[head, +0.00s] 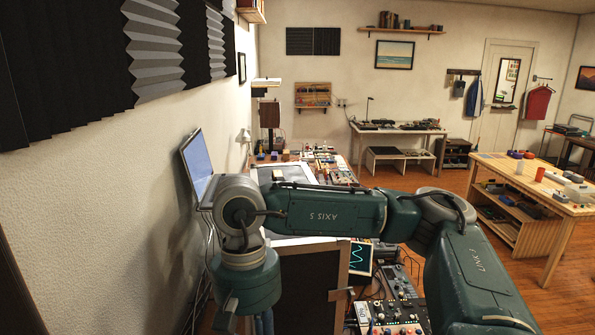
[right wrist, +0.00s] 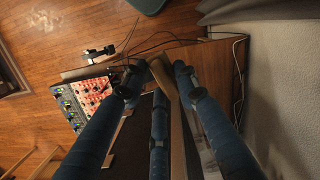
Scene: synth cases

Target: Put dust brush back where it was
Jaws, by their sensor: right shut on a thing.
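My right gripper (right wrist: 157,82) reaches forward in the right wrist view, its dark blue fingers closed around a narrow tan wooden piece (right wrist: 164,76). This looks like the dust brush, but its bristles are hidden and its outline is partly covered by the fingers. In the head view my right arm stretches across from the right, and its wrist points down at the lower left. Only a bit of the fingers (head: 264,323) shows there, and the held piece is out of sight. My left gripper is not in view.
A wood-framed dark panel (head: 309,300) stands below my arm, beside synth modules (head: 393,313). A tilted screen (head: 196,163) and the wall are close on the left. A workbench (head: 546,197) stands at right. The wooden floor (head: 420,181) beyond is open.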

